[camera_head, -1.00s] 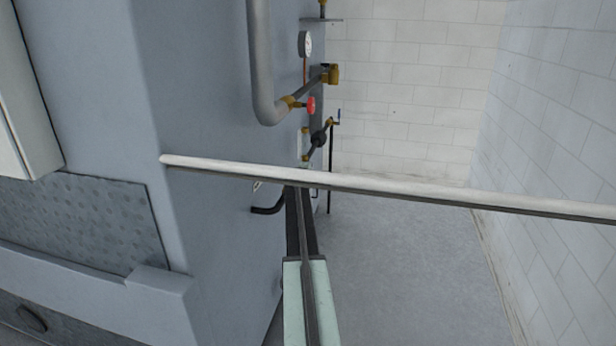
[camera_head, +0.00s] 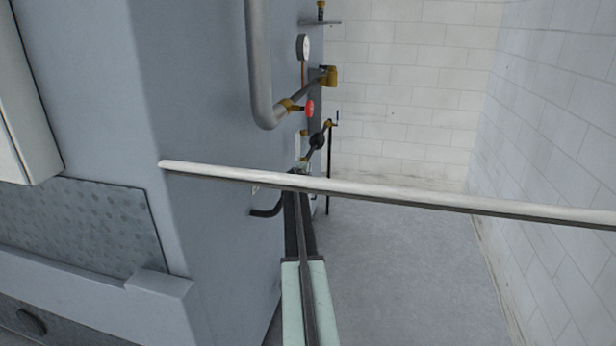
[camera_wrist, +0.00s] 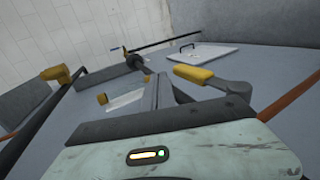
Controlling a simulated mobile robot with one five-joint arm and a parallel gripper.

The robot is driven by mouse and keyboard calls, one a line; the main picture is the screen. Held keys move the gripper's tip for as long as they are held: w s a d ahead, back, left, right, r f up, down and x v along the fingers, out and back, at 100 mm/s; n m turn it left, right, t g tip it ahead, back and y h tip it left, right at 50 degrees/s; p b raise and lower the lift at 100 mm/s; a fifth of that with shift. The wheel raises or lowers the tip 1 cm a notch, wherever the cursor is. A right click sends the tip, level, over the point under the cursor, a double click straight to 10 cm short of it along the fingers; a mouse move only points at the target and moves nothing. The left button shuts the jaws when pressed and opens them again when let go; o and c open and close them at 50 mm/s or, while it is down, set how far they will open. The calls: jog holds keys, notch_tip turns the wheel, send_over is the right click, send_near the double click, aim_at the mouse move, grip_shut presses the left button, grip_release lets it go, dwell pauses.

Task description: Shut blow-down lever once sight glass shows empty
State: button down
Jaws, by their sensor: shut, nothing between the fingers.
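My gripper (camera_head: 297,182) reaches forward beside the grey machine, its tips partly hidden by the pale bar in the head view. In the wrist view the dark fingers (camera_wrist: 160,95) are together and empty. Beside them is a pale strip (camera_wrist: 126,98) near a brass fitting (camera_wrist: 102,98), perhaps the sight glass; its level cannot be read. A small blue lever (camera_head: 338,115) tops a brass valve on a thin black pipe (camera_head: 329,165). I cannot tell whether it is the blow-down lever. A grey arm with a yellow end (camera_wrist: 194,74) lies right of the fingers.
A long pale bar (camera_head: 400,194) crosses the head view. A thick grey pipe (camera_head: 258,60), a gauge (camera_head: 303,47) and a red-handled valve (camera_head: 309,108) stand on the machine (camera_head: 205,120). A black bent pipe (camera_head: 267,211) sticks out below. Open floor (camera_head: 400,270) lies right, before tiled walls.

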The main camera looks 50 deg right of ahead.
notch_tip(320, 180, up, 13)
jog(key=p, duration=1.1)
jog(key=shift+s+a+f, duration=0.2)
jog(key=shift+a, duration=0.05)
